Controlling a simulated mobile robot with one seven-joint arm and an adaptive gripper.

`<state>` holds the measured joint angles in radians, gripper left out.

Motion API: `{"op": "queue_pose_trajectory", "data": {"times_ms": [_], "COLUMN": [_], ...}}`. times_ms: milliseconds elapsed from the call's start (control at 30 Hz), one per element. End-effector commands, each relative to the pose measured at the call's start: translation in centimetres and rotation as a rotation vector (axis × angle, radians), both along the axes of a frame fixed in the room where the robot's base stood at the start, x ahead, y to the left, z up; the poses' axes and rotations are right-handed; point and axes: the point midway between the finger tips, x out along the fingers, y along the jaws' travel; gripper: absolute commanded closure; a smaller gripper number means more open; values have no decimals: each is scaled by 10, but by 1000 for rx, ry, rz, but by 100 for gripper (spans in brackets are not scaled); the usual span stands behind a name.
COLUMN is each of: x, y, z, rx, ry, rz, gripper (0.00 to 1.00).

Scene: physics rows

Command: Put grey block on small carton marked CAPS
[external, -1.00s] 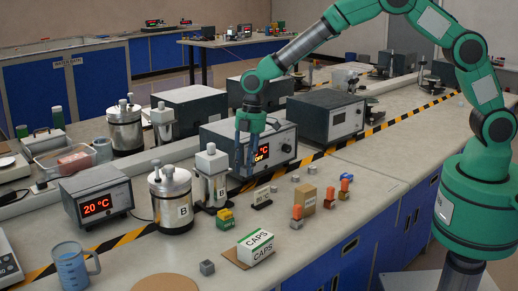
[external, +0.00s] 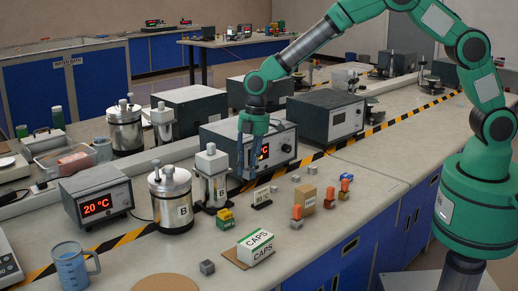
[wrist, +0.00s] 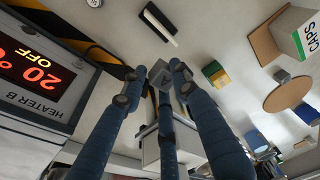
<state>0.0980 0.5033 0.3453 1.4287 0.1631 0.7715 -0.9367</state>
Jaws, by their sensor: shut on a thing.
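My gripper (external: 247,174) hangs above the bench in front of the heater with the lit display. In the wrist view its fingers (wrist: 160,82) are closed around a small grey block (wrist: 162,76), which is partly hidden by them. The small white and green carton marked CAPS (external: 256,244) stands on a brown board at the front of the bench, apart from my gripper and nearer the camera. It also shows at the upper right of the wrist view (wrist: 306,36).
A green and yellow block (external: 225,219), another grey cube (external: 207,267) and a dark sign stand (external: 261,198) are near the carton. A brown box (external: 306,199) and orange-topped items stand right. The heater (external: 283,147) is close behind.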

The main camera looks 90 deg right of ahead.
Motion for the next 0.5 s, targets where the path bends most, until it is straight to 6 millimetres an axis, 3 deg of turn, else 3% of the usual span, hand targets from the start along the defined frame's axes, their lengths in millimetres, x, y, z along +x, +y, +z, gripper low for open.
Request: {"op": "queue_pose_trajectory", "data": {"times_ms": [267,500], "x": [-43,-101], "y": [74,146], "z": [9,14], "rx": [10,20], "ry": [9,21], "rz": [-26,-62], "gripper": [90,90]}}
